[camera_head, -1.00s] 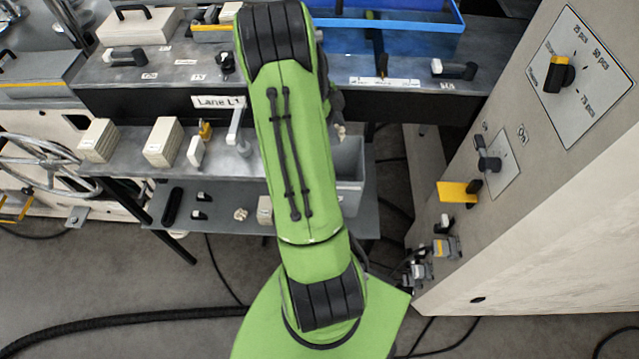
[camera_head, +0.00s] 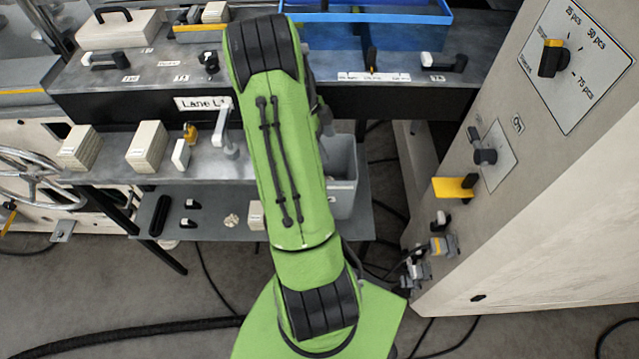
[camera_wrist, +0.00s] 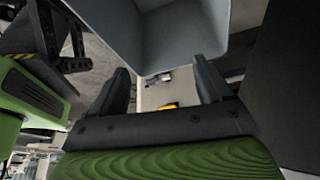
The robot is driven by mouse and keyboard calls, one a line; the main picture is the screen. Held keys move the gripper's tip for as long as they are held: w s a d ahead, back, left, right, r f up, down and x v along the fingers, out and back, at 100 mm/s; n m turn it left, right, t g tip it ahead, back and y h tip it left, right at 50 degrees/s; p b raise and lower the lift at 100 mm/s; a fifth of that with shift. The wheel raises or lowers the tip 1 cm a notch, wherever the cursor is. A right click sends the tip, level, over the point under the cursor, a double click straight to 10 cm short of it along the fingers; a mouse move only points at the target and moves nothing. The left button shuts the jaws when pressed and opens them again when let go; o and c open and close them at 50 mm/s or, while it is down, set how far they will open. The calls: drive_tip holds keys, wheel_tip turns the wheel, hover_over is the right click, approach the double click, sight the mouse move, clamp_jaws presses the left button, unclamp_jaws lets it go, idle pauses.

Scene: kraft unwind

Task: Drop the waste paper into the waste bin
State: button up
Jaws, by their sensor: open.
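A small crumpled pale piece of paper (camera_head: 231,220) lies on the lower shelf, left of my arm in the head view. The grey waste bin (camera_head: 343,178) stands on that shelf to the right, partly behind my arm. Its inside is mostly hidden in the head view, so I cannot tell what it holds. In the wrist view a grey bin wall (camera_wrist: 180,30) fills the top, just beyond the fingertips. My gripper (camera_wrist: 163,85) is open, with nothing between its fingers. In the head view my arm hides the gripper.
Paper stacks (camera_head: 148,147) and small handles stand on the upper shelf. A black holder (camera_head: 160,215) lies on the lower shelf. A blue tray (camera_head: 375,35) is on the bench behind. A beige cabinet (camera_head: 520,150) with a yellow lever (camera_head: 454,188) stands right. Cables cross the floor.

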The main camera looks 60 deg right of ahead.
drive_tip(key=p+v, duration=0.3)
drive_tip(key=v, duration=1.2)
drive_tip(key=shift+r, duration=0.35)
drive_tip(key=shift+w, duration=0.1)
